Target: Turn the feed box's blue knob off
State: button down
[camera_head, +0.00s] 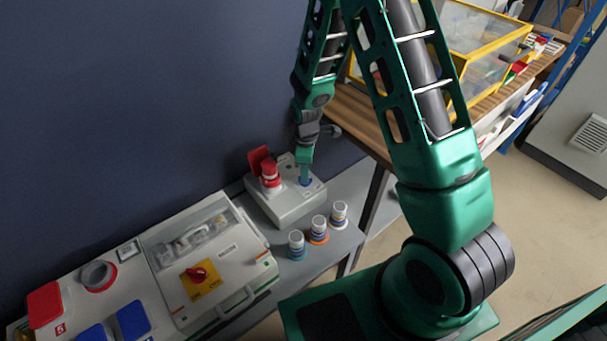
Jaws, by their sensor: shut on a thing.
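The feed box (288,212) is a small light grey box on the grey bench, against the dark wall. A red plug or connector (270,177) stands upright on its top, with a raised red flap (260,158) behind it. The blue knob (306,182) is on the right part of the top. My gripper (305,174) points down onto the knob from above and is shut on it. The fingers cover much of the knob, so I cannot tell its turn position.
A larger grey box (235,245) with a clear window and a red-on-yellow rotary switch (198,276) stands to the left. Red and blue flaps (133,320) are further left. A wooden table (350,115) is behind right.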

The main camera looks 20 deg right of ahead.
jog(key=c, duration=1.8)
grip_release()
jog(key=shift+c, duration=0.2)
jog(key=shift+r, duration=0.15)
notch_tip(320, 180, up, 10)
jog(key=shift+r, duration=0.25)
jog(key=shift+d, duration=0.1)
jog(key=s+d+r+m, duration=1.3)
jog(key=s+d+r, duration=0.35)
jog(key=s, duration=0.25)
jog(key=s+r+m, duration=0.2)
jog(key=s+m, duration=0.4)
jog(key=s, duration=0.6)
jog(key=shift+s+d+r, duration=0.15)
jog(key=shift+s+r, duration=0.1)
jog(key=shift+r, duration=0.15)
